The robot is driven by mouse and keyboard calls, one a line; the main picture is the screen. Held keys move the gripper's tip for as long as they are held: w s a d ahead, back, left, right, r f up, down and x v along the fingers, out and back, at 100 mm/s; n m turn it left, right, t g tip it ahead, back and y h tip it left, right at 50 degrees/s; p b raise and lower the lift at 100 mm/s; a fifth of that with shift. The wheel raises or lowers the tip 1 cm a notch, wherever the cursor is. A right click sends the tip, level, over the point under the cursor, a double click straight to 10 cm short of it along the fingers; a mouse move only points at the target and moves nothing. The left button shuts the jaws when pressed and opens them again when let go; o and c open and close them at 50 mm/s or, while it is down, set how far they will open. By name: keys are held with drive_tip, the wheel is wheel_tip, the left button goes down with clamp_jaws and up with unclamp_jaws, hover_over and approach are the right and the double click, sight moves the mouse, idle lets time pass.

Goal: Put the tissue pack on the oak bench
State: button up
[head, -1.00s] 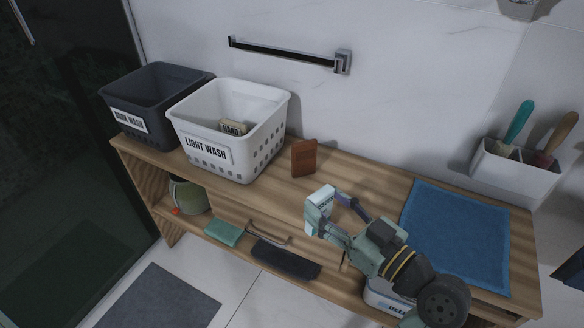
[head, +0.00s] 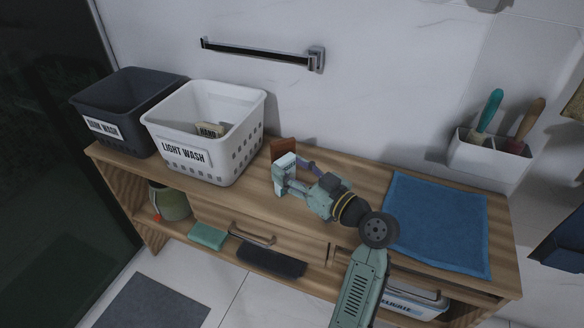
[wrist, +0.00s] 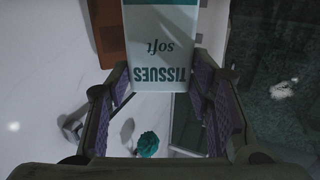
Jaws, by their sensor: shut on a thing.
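The tissue pack is a white and teal box (head: 284,168), held upright over the oak bench. In the wrist view the pack (wrist: 160,45) shows its "TISSUES soft" lettering between the fingers. My gripper (head: 285,182) is shut on the pack, and its fingers grip the sides in the wrist view (wrist: 160,88). The oak bench (head: 335,172) runs along the wall below. I cannot tell whether the pack's base touches the bench top.
A brown block (head: 283,147) stands just behind the pack. The white "LIGHT WASH" basket (head: 225,165) and dark basket (head: 85,98) stand left. A blue towel (head: 438,222) lies right, near a white brush holder (head: 485,160). Bench top is clear between block and towel.

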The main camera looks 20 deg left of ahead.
drive_tip(key=shift+f+b, duration=0.3)
drive_tip(key=shift+f, duration=0.05)
drive_tip(key=o, duration=0.9)
drive_tip(key=shift+o, duration=0.2)
drive_tip(key=shift+r, duration=0.1)
drive_tip(key=shift+r+p, duration=0.2)
drive_tip(key=shift+p, duration=0.15)
drive_tip(key=b+v, duration=0.2)
drive_tip(key=v, duration=1)
drive_tip(key=shift+s+b, duration=0.1)
drive_tip(key=shift+b, duration=0.25)
